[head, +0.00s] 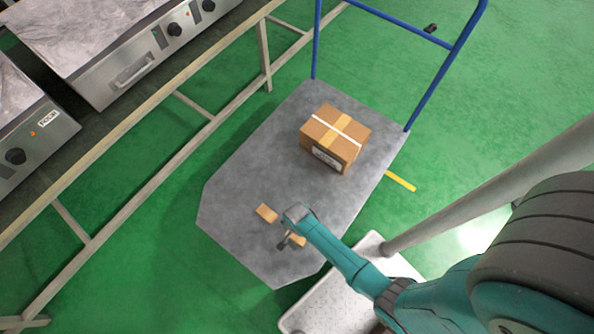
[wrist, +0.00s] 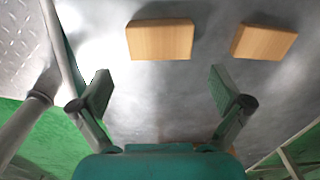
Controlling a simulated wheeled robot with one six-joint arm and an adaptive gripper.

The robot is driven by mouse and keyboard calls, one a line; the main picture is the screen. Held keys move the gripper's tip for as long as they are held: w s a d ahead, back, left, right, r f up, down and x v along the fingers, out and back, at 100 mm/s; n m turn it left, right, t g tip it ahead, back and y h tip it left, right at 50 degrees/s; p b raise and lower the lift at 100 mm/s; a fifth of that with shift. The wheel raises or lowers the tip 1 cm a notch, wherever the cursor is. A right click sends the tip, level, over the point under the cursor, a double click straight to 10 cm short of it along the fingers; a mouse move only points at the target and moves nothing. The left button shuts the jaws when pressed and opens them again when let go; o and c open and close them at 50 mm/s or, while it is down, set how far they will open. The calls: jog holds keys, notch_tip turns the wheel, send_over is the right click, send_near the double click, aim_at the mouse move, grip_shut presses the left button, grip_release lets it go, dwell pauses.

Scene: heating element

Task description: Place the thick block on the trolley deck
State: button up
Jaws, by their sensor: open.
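Two light wooden blocks lie apart on the grey trolley deck (head: 240,180), near its front end. One block (head: 266,213) is left of my gripper (head: 285,241); it shows at the upper right in the wrist view (wrist: 264,40). The other block (head: 299,241) is partly hidden behind my gripper; it shows whole at the top middle in the wrist view (wrist: 160,42). I cannot tell for sure which block is the thick one. My gripper is open and empty above the deck, its fingers spread wide in the wrist view (wrist: 160,84), apart from both blocks.
A taped cardboard box (head: 336,137) stands on the deck towards the blue handle frame (head: 448,70). A metal rail (head: 160,115) and steel heating appliances (head: 140,60) stand at the left. The deck between box and blocks is clear. Green floor lies around the trolley.

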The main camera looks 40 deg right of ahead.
jog(key=shift+r, duration=1.3)
